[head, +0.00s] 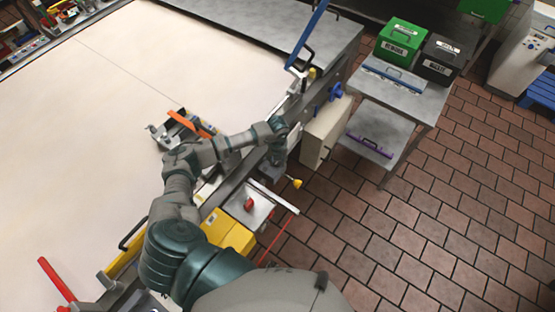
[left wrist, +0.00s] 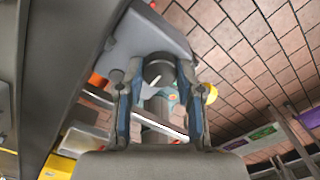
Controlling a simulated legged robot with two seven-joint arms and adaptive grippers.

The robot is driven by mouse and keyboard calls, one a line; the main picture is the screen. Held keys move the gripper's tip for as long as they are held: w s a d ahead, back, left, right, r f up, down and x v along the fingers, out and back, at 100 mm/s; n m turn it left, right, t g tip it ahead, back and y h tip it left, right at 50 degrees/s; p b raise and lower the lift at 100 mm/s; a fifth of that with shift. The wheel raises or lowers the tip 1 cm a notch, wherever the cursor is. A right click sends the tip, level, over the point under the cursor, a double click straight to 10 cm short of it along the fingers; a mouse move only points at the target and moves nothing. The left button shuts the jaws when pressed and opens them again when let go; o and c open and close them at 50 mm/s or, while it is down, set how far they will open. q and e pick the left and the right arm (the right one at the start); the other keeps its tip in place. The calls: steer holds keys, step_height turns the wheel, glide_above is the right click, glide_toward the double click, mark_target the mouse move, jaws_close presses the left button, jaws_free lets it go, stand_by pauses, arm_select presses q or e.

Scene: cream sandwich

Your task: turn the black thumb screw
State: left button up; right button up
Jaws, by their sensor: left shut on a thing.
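My left gripper (left wrist: 158,92) is shut on the black thumb screw (left wrist: 157,69), a dark round knob with a pale mark on its face. One finger lies on each side of the knob. A grey metal bracket (left wrist: 150,35) lies behind the knob. In the head view my left arm reaches across the machine's side rail, and the left gripper (head: 279,152) points down at its outer side. The thumb screw is hidden there by my arm and gripper. My right gripper is not in view.
A cream-coloured flat bed (head: 90,90) lies left of the rail. A blue lever (head: 306,38) rises beyond the gripper. A beige box (head: 325,130) and a yellow knob (head: 296,183) are close by. A grey cart (head: 400,97) carries green and black boxes. Brick floor is open at right.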

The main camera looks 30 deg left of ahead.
arm_select(q)
steer(key=n, duration=0.2)
steer(key=n+p, duration=0.2)
steer(key=n, duration=0.1)
steer(key=shift+w+a+r+n, duration=0.1)
steer(key=shift+w+r+n, duration=0.15)
steer(key=shift+r+n, duration=0.1)
steer(key=n+p, duration=0.2)
steer(key=n, duration=0.3)
steer(key=shift+w+n, duration=0.1)
steer(key=shift+n, duration=0.15)
steer(key=o, duration=1.2)
steer(key=shift+f, duration=0.1)
steer(key=shift+c, duration=0.2)
steer(key=shift+f, duration=0.15)
step_height(320, 180, up, 12)
